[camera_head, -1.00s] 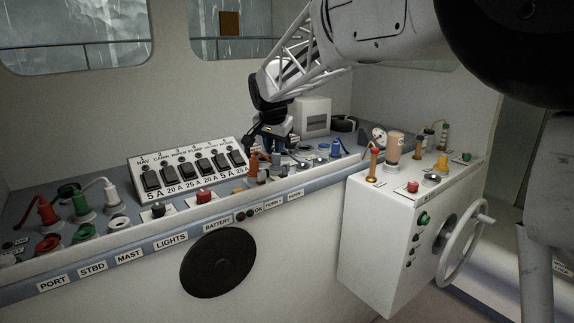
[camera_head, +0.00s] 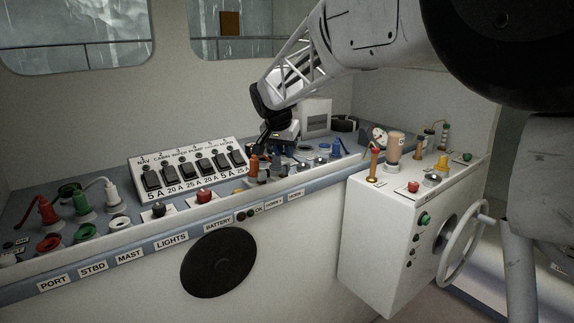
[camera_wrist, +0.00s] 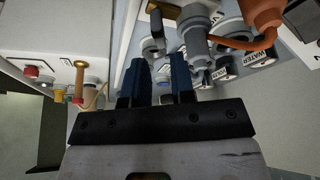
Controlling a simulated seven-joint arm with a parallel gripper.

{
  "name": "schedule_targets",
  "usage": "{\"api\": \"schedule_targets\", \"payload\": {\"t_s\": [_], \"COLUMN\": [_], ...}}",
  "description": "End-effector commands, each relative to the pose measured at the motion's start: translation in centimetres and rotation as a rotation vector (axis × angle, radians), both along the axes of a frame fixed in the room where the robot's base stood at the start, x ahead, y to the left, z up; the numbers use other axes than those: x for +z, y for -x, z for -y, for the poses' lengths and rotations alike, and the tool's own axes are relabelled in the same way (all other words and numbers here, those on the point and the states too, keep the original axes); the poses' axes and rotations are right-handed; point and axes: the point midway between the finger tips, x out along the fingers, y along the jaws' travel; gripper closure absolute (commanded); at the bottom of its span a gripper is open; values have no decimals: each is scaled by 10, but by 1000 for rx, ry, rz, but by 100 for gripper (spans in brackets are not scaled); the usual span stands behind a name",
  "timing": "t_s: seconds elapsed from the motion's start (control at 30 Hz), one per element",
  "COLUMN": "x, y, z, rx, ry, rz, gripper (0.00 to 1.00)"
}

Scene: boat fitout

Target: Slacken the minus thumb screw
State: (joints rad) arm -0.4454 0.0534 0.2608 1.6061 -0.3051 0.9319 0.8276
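My gripper (camera_wrist: 160,62) points away from the camera in the wrist view, with two blue fingers apart and nothing visible between them. In the head view my gripper (camera_head: 268,148) is low over the console, behind the orange plug, its fingers partly hidden. I cannot make out a thumb screw marked minus in either view. Beyond the fingertips in the wrist view are a small dark upright part (camera_wrist: 157,28) and a grey cylindrical plug (camera_wrist: 195,45); the plug stands just right of the right finger. I cannot tell whether either is touched.
An orange plug with a cable (camera_wrist: 262,14) stands at the upper right in the wrist view. The switch panel (camera_head: 190,168) is left of my gripper in the head view. A white cabinet (camera_head: 375,245) with a handwheel (camera_head: 462,243) stands to the right.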

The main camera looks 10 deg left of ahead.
Motion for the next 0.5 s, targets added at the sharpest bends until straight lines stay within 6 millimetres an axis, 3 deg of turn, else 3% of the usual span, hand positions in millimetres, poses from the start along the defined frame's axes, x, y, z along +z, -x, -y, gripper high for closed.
{"api": "schedule_targets", "payload": {"t_s": [0.5], "x": [-51], "y": [-20], "z": [5], "rx": [1], "ry": [1], "rz": [-2], "gripper": [77]}}
